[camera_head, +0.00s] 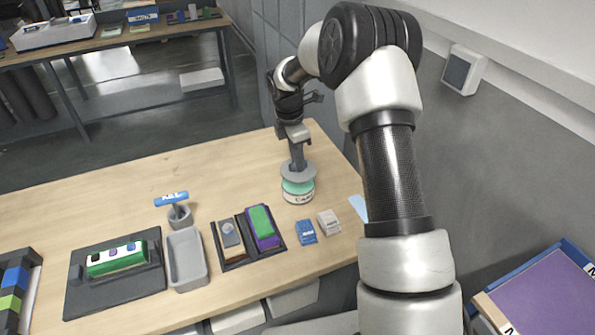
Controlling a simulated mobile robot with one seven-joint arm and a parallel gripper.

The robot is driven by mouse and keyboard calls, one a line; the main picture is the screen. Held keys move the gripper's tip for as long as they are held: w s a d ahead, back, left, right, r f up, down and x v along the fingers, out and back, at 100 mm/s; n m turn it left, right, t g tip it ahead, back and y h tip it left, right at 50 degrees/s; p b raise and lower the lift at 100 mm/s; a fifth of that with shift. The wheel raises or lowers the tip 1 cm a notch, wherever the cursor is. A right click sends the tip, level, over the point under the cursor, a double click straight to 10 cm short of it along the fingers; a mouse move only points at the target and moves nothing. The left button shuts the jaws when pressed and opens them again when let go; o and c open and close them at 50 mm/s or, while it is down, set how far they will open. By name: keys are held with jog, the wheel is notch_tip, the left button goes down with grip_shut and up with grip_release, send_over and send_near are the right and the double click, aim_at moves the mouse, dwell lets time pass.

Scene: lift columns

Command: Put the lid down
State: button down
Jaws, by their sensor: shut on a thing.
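My gripper (297,142) points down at the far right part of the table and is shut on the upright stem of a grey round lid (299,171). The lid is about level, directly above a small round container (299,197) with a white side and a green upper part. The lid overlaps the container's top in this view. I cannot tell whether they touch or a small gap lies between them. The fingertips are too small to see clearly.
The wooden table (120,205) holds a blue packet (305,231), a white packet (328,222), a dark two-part tray (236,259), a grey bin (187,260) and a blue-handled tool in a cup (180,214). A wall stands to the right. The table's far left is clear.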

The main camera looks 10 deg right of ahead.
notch_tip(320, 180, up, 4)
jog(key=shift+f, duration=0.25)
jog(key=shift+w+d+r+b, duration=0.1)
jog(key=shift+d+r+b, duration=0.1)
jog(key=shift+r+b, duration=0.1)
jog(key=w+d+f+n+b, duration=0.1)
jog(key=d+f+b, duration=0.1)
jog(key=d+f, duration=0.1)
jog(key=w+d+f+n+b, duration=0.1)
jog(key=d+f+n+b, duration=0.1)
jog(key=d, duration=0.2)
jog(key=d+f+n+b, duration=0.1)
jog(key=d+f+b, duration=0.2)
jog(key=d, duration=0.1)
jog(key=shift+w+d+f+n+t, duration=0.3)
jog(key=shift+w+d, duration=0.05)
jog(key=shift+w, duration=0.05)
jog(key=shift+f, duration=2.45)
jog(key=shift+f+b, duration=0.1)
jog(key=shift+b, duration=0.2)
jog(key=shift+f, duration=0.1)
jog(key=c, duration=1.8)
grip_release()
jog(key=shift+o, duration=0.2)
